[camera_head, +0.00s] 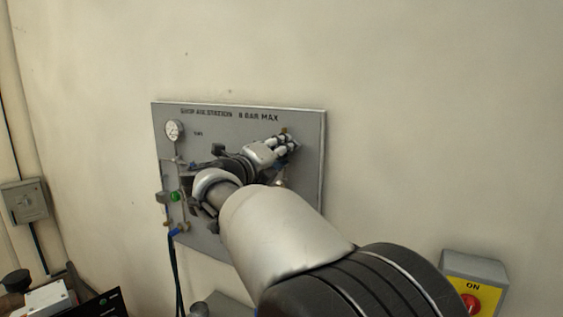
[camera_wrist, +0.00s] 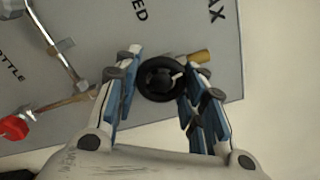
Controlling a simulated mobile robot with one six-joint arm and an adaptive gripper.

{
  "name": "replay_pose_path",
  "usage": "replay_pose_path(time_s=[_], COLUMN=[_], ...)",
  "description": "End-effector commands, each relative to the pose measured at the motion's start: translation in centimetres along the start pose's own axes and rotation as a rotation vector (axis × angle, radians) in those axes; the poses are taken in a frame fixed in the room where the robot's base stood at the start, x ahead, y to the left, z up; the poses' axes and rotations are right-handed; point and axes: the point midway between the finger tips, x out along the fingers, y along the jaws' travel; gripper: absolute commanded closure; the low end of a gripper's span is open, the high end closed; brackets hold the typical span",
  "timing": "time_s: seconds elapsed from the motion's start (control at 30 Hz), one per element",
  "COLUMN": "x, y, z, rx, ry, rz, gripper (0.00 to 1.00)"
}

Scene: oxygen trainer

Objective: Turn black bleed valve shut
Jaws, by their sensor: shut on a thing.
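The black bleed valve (camera_wrist: 162,78) is a round black handwheel with a pale mark on its face, on the grey panel (camera_wrist: 195,118). A brass fitting (camera_wrist: 199,56) sticks out beside it. My gripper (camera_wrist: 163,66) has one finger on each side of the handwheel and is shut on it. In the head view my gripper (camera_head: 287,145) is at the right part of the panel (camera_head: 312,185), and its fingers and arm hide the black valve there.
A pressure gauge (camera_head: 174,131), a green knob (camera_head: 174,197) and a blue part (camera_head: 176,231) sit on the panel's left side. In the wrist view a red knob (camera_wrist: 14,128) and a pipe (camera_wrist: 58,46) lie left. A yellow-grey switch box (camera_head: 474,280) is lower right.

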Motion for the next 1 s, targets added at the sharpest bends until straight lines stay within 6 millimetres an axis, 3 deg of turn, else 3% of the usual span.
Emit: replay_pose_path(time_s=[0.4, 0.97, 1.0], x=[-0.01, -0.01, -0.01], y=[0.19, 0.10, 0.10], z=[-0.05, 0.02, 0.02], rx=[0.199, 0.229, 0.229], ry=[0.001, 0.000, 0.000], rz=[0.000, 0.000, 0.000], gripper=[0.86, 0.86, 0.61])
